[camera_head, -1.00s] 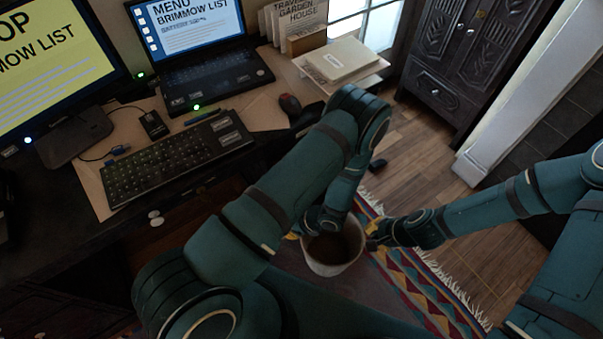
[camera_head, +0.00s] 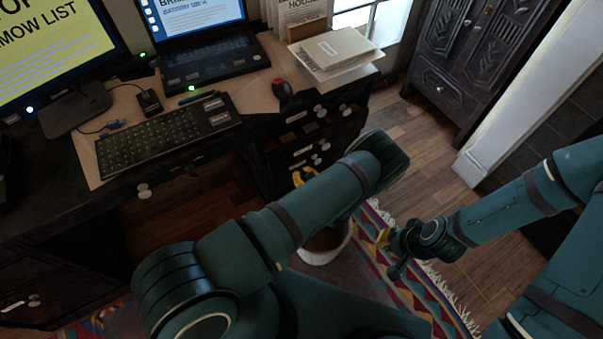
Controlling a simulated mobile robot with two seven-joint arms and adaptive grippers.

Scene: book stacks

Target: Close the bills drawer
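The desk's right end holds a stack of dark drawers with pale knobs and small label plates. An upper drawer (camera_head: 297,118) and a lower drawer (camera_head: 303,153) show. The labels are too small to read, so I cannot tell which is the bills drawer or how far any drawer stands out. My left gripper (camera_head: 304,176) shows only as yellow fingertips in front of the lower drawers, mostly hidden behind my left arm. I cannot tell whether it touches a drawer. My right gripper (camera_head: 386,243) is at the right, above the rug, away from the drawers.
A white bin (camera_head: 325,255) stands on the patterned rug (camera_head: 385,275), partly behind my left arm. The desk bears a keyboard (camera_head: 165,135), a laptop (camera_head: 210,65), a mouse (camera_head: 282,90) and stacked papers (camera_head: 335,50). A dark cabinet (camera_head: 460,65) stands at the back right.

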